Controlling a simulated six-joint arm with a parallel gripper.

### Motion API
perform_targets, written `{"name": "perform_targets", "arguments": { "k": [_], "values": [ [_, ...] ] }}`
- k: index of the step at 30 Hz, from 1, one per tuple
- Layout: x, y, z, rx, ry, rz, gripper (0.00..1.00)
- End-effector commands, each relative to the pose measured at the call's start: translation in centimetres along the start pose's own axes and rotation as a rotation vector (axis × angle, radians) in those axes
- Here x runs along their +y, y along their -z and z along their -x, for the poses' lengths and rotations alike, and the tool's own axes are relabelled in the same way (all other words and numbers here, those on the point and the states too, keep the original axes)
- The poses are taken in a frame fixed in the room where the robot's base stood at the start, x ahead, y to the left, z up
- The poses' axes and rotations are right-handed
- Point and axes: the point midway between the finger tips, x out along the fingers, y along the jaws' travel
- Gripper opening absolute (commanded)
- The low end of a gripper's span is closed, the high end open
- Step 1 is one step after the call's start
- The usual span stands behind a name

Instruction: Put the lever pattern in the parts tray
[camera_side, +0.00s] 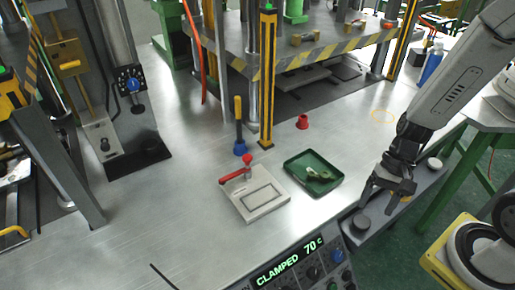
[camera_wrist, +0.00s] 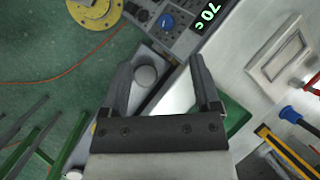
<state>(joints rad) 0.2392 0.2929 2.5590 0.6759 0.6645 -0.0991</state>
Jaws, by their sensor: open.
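The green parts tray (camera_side: 297,165) sits on the steel table, right of the grey mould. A small pale green, lever-like piece (camera_side: 320,175), which looks like the lever pattern, lies in the tray. My gripper (camera_side: 386,194) is right of the tray, above the table's front-right edge, apart from the piece. In the wrist view my gripper (camera_wrist: 160,68) is open, with nothing between its fingers. There the tray (camera_wrist: 236,114) shows only partly, behind the right finger, and the piece cannot be made out.
A grey mould (camera_side: 258,207) with a red handle stands left of the tray. A control panel (camera_side: 300,265) reading "CLAMPED 70 C" is at the front. The left table is mostly clear.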

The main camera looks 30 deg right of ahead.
Motion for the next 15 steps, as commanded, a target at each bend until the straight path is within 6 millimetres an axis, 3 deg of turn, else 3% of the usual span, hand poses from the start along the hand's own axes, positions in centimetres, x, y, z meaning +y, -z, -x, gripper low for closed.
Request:
{"name": "perform_targets", "arguments": {
  "k": [9,15],
  "values": [
    [-1.9,2.6,3.9,0.320,-0.208,0.489,0.80],
    [-4.0,3.4,6.0,0.470,-0.267,0.707,0.80]
  ]
}}
